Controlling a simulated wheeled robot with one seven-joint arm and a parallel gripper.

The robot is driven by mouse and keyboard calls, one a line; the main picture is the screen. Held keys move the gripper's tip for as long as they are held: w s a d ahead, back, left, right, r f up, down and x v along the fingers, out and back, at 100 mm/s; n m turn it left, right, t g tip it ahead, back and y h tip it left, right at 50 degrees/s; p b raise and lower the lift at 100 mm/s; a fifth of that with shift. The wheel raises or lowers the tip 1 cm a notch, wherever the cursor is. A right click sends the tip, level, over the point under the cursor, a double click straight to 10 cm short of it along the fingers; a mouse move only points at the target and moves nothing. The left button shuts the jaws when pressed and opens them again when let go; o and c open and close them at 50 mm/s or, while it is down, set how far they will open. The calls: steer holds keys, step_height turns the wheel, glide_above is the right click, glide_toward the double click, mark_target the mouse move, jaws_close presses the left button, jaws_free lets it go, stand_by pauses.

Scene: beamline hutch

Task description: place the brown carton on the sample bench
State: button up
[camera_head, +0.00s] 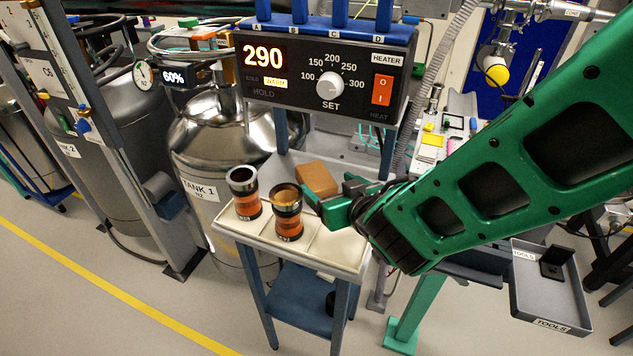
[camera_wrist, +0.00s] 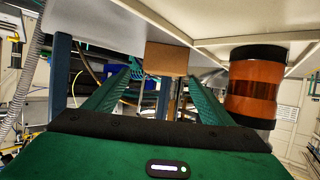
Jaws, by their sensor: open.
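The brown carton (camera_head: 317,179) stands on the cream, divided top (camera_head: 337,247) of a small blue-legged table, near its back edge. My gripper (camera_head: 325,203) reaches in from the right, just in front of the carton. In the wrist view, which appears upside down, the carton (camera_wrist: 167,59) shows between and beyond the two fingertips of my open gripper (camera_wrist: 159,77). The jaws hold nothing. I cannot tell whether a finger touches the carton. I cannot tell which surface is the sample bench.
Two orange-and-black cups, one (camera_head: 244,194) at the left and one (camera_head: 287,213) beside my gripper, stand on the same top. A heater box (camera_head: 325,68) reading 290 is above. A steel tank (camera_head: 205,150) stands at left. A grey tools tray (camera_head: 548,300) lies at right.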

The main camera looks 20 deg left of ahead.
mark_target(318, 177)
steer(key=shift+x, duration=3.85)
steer(key=shift+s+a+r, duration=0.1)
steer(key=shift+a, duration=0.05)
steer(key=c, duration=1.4)
steer(key=shift+c, duration=0.5)
steer(key=shift+r, duration=0.1)
